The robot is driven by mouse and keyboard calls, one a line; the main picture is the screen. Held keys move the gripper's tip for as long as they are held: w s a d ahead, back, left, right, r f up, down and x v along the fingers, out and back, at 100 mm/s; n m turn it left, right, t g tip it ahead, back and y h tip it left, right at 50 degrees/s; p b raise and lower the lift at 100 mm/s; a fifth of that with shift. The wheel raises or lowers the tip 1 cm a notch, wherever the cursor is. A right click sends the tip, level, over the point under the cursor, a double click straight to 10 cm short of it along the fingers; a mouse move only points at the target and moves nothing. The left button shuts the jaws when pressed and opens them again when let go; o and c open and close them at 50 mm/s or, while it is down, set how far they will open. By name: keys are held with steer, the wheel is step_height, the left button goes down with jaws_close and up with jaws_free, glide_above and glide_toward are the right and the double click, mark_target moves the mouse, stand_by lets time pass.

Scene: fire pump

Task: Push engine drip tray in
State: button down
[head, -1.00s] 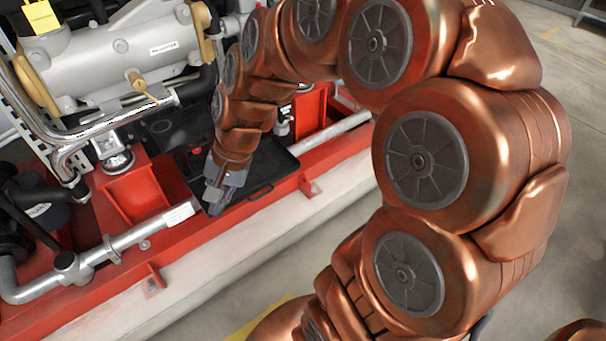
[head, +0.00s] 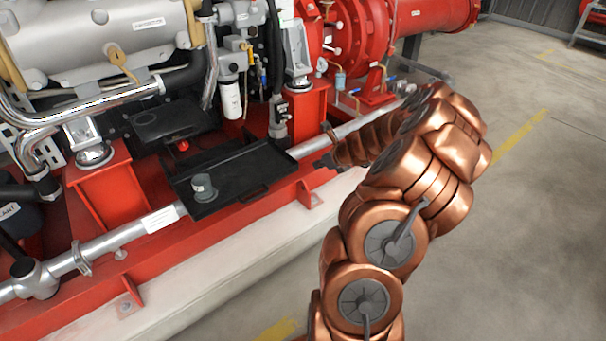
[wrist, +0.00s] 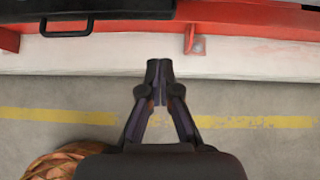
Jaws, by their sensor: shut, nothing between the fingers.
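The engine drip tray (head: 248,167) is a flat black tray with a handle on its front edge. It lies between the red frame supports below the engine and spans the silver pipe, with its front over the red rail. A small grey cylinder (head: 203,188) stands on its left part. My gripper (head: 322,163) is to the right of the tray, apart from it. In the wrist view my gripper (wrist: 159,68) is shut and empty, its tips over the pale plinth. The tray's front edge and handle (wrist: 67,31) show there at the top left.
A red rail (head: 222,215) on a pale plinth (head: 215,252) runs along the front of the engine. A silver pipe (head: 115,238) lies along it. Red supports (head: 103,190) stand either side of the tray. Open grey floor (head: 510,230) lies at the right.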

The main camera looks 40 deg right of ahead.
steer(key=d+f, duration=0.1)
steer(key=b, duration=0.5)
glide_toward(298, 166)
steer(key=shift+m, duration=0.4)
steer(key=shift+x, duration=3.25)
steer(key=shift+p, duration=0.45)
